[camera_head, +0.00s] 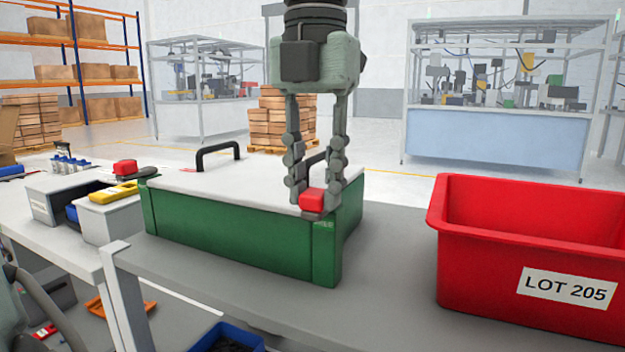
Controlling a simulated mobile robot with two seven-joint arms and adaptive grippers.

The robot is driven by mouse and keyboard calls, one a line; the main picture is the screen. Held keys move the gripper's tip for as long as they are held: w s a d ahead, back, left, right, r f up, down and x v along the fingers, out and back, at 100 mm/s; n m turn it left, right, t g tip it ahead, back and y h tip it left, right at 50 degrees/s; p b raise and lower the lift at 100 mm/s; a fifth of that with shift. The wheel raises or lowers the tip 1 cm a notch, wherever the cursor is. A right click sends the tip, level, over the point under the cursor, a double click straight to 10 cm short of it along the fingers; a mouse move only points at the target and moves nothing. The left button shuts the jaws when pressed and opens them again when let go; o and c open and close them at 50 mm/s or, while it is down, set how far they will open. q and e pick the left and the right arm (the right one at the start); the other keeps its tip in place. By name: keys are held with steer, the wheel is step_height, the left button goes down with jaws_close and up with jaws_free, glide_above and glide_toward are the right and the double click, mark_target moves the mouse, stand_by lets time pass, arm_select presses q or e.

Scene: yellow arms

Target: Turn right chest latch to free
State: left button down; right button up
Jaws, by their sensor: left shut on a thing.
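The green chest (225,225) with a white lid stands on the grey bench, its lid closed. The right chest latch, a small red block (311,201), sits at the front right corner of the lid. My left gripper (314,197) comes down from above with its fingers on either side of the red latch and is shut on it. The fingers partly hide the lid's right black handle (315,158). The left black handle (218,152) stands clear. The latch's pivot is hidden. My right gripper is not in view.
A red bin (480,265) labelled LOT 205 stands right of the chest. A red block (125,167) and a yellow device (114,192) are left of the chest. A blue bin (228,338) is below the bench's front edge. Bare bench lies between chest and red bin.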

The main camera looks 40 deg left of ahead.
mark_target(315, 191)
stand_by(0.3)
arm_select(q)
steer(key=c, duration=1.2)
jaws_free()
step_height(315, 191, up, 12)
steer(key=shift+r, duration=0.1)
